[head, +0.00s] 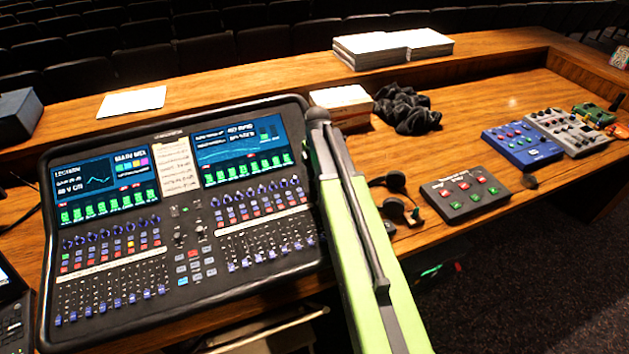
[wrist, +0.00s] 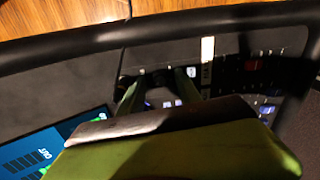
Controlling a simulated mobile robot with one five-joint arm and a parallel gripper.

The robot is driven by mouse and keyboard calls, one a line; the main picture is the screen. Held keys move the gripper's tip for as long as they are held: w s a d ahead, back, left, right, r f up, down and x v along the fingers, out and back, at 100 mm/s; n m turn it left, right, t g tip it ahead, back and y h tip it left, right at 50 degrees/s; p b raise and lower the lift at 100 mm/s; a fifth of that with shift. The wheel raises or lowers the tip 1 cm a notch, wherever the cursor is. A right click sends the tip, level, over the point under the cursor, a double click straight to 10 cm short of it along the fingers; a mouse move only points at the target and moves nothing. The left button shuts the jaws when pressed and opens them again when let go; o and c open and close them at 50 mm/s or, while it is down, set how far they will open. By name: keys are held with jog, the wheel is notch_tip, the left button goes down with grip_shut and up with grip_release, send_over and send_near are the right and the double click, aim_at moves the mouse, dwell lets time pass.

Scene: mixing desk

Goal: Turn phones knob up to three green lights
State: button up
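The mixing desk (head: 180,220) stands at the left in the head view, with two lit screens and many knobs and faders. My arm reaches over its right edge, and my gripper (head: 318,122) is near the right screen's outer side. In the wrist view, my gripper (wrist: 159,92) has two green fingers standing apart, with dark panel and small pale marks between them. I cannot pick out the phones knob or its lights for certain. My arm and gripper hide part of the panel there. Whether the fingers touch anything is unclear.
A white box (head: 342,100) and black cloth (head: 405,110) lie beyond my gripper. Headphones (head: 397,200), a dark box with red and green buttons (head: 465,195) and a blue pedal unit (head: 521,145) lie to the right. A raised wooden ledge (head: 250,72) runs behind.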

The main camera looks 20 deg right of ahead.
grip_shut()
dwell(0.3)
jog(key=m, duration=0.6)
jog(key=shift+m, duration=0.3)
jog(key=m, duration=0.5)
jog(key=shift+m, duration=0.3)
jog(key=shift+y, duration=0.3)
jog(key=shift+o, duration=0.4)
grip_release()
jog(key=shift+d, duration=0.1)
jog(key=shift+r, duration=0.1)
